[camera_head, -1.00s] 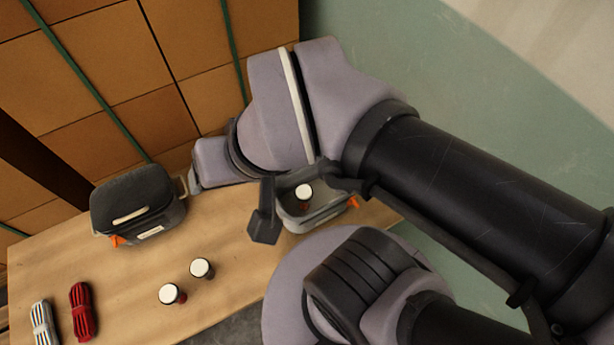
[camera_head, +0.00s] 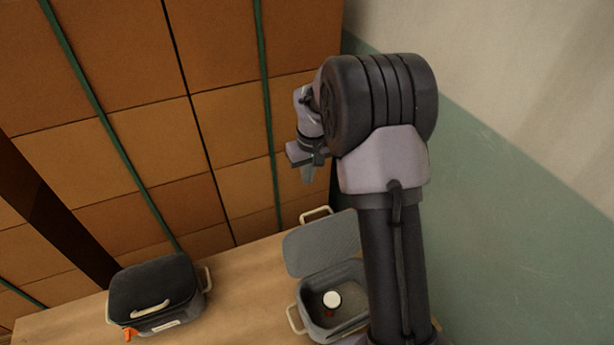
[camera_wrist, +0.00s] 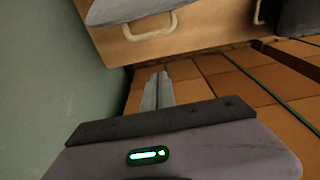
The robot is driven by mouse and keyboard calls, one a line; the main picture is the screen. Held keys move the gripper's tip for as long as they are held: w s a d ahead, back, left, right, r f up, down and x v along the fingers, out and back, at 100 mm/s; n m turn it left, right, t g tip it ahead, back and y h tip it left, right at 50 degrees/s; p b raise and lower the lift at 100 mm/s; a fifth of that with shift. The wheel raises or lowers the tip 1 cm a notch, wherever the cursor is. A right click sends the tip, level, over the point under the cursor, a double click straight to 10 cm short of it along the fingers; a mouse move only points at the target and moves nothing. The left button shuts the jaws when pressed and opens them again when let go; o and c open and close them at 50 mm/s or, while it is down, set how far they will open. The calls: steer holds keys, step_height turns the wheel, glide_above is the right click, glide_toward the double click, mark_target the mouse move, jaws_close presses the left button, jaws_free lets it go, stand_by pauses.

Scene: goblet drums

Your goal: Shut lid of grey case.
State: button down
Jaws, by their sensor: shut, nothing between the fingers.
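The grey case (camera_head: 349,276) stands open on the table, partly hidden by my arm. Its lid (camera_head: 322,244) is tilted up and back at the far side, with a cream handle beyond it. A white-capped bottle (camera_head: 331,301) is inside the case. My gripper (camera_head: 307,176) is shut and empty, in the air above and behind the lid. In the wrist view my closed fingers (camera_wrist: 158,88) are apart from everything, with part of the lid (camera_wrist: 125,9) and its handle at the top edge.
A dark closed case (camera_head: 155,292) with cream handles and an orange latch stands to the left on the wooden table (camera_head: 238,285). Tiled panels with green strips (camera_head: 225,120) rise behind the table. A green and cream wall is on the right.

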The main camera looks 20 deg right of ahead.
step_height(320, 180, down, 9)
steer(key=s+b, duration=0.2)
steer(key=b, duration=0.2)
steer(key=shift+s+a+r+b, duration=0.15)
steer(key=shift+s+b, duration=0.2)
steer(key=shift+b, duration=0.05)
